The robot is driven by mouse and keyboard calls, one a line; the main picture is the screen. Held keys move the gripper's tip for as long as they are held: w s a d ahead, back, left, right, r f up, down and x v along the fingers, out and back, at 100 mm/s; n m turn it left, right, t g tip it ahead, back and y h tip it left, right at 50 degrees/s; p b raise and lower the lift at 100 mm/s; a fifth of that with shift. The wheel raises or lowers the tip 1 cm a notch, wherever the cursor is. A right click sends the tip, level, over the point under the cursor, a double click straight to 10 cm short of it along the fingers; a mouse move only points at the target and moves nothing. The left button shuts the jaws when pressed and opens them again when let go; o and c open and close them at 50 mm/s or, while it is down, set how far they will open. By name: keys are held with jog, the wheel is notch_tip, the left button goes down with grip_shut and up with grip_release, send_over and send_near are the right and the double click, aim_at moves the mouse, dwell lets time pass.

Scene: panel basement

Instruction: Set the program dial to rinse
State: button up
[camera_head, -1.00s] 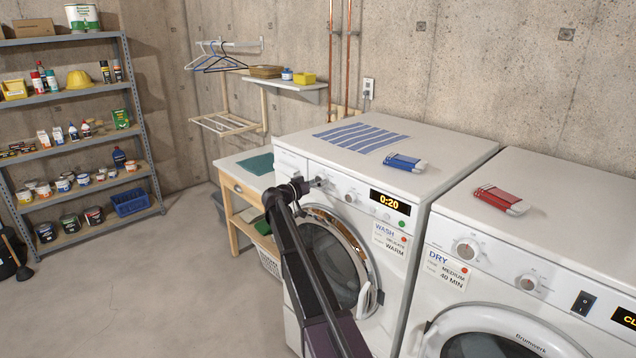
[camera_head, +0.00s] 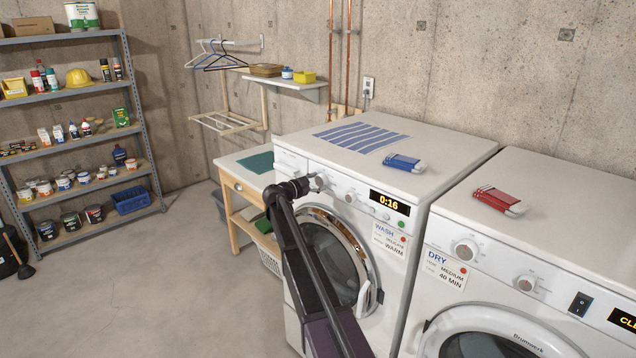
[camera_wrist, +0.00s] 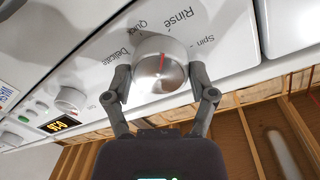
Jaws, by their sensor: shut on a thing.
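The program dial (camera_wrist: 161,62) is a round white-and-silver knob on the washer's front panel. In the wrist view its red mark points up, toward the area of the "Quick" and "Rinse" labels; I cannot tell exactly which it lines up with. "Delicate" is to its left and "Spin" to its right. My gripper (camera_wrist: 161,84) has one finger on each side of the dial and is shut on it. In the head view my gripper (camera_head: 311,184) is at the upper left of the washer (camera_head: 350,225) front, partly hiding the dial.
The washer's display (camera_head: 390,202) reads 0:16. A blue object (camera_head: 403,163) and a striped cloth (camera_head: 360,136) lie on the washer's top. The dryer (camera_head: 560,200) stands to the right, with a red object (camera_head: 497,200) on top. Open floor (camera_head: 120,290) is at left.

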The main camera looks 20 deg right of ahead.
jog(key=shift+w+r+m, duration=0.1)
jog(key=shift+w+m, duration=0.1)
jog(key=shift+m, duration=0.2)
jog(key=o, duration=1)
jog(key=shift+o, duration=0.2)
jog(key=shift+s, duration=0.1)
jog(key=shift+n, duration=0.4)
